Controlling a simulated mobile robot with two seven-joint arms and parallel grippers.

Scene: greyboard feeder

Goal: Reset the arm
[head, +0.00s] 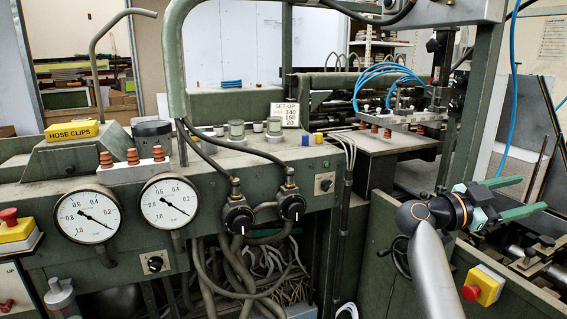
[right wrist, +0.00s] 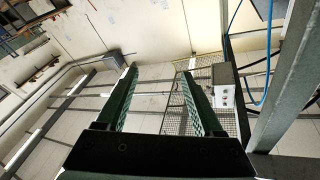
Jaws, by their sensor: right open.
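My right arm comes up from the bottom right of the head view. Its right gripper (head: 523,196) has two green fingers that point to the right and stand apart, with nothing between them. The same right gripper (right wrist: 162,95) shows in the right wrist view, its fingers spread and empty, with floor and wire mesh far behind them. The gripper is in the air in front of the feeder machine (head: 335,168), at its right end, over a dark open section of machinery. My left gripper is in neither view.
The machine carries two pressure gauges (head: 90,215), a yellow hose clips box (head: 72,131) and a set-up card (head: 285,114). A red emergency button on a yellow box (head: 482,286) is just below my right gripper. Blue hoses (head: 388,80) loop above a rail. A grey post (right wrist: 286,85) stands right in the wrist view.

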